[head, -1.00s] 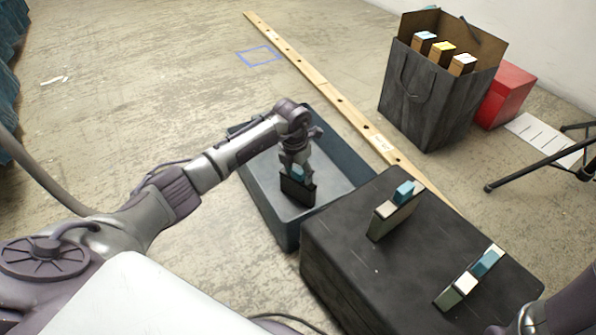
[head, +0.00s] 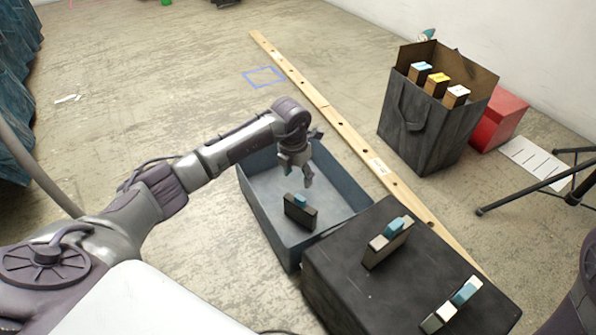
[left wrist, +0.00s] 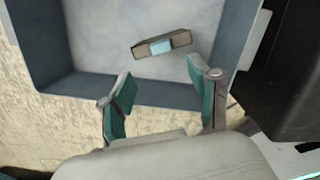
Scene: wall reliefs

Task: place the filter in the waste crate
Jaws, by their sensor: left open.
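The filter, a dark block with a light blue tab (head: 299,214), stands on the floor of the blue-grey waste crate (head: 262,214). In the left wrist view the filter (left wrist: 180,40) lies inside the crate (left wrist: 60,84), beyond my fingertips and apart from them. My left gripper (head: 299,174) is open and empty above the crate, higher than the filter. Its two green-padded fingers (left wrist: 160,98) show apart in the left wrist view. Part of my right arm shows at the right edge of the head view, but its gripper does not.
A black case (head: 340,285) stands against the crate's right side and bears two more blocks with blue parts (head: 388,242) (head: 452,305). A drilled wooden beam (head: 340,122) runs behind. A dark bag (head: 430,120) holds several blocks. A red box (head: 500,118) and tripod legs (head: 540,185) stand right.

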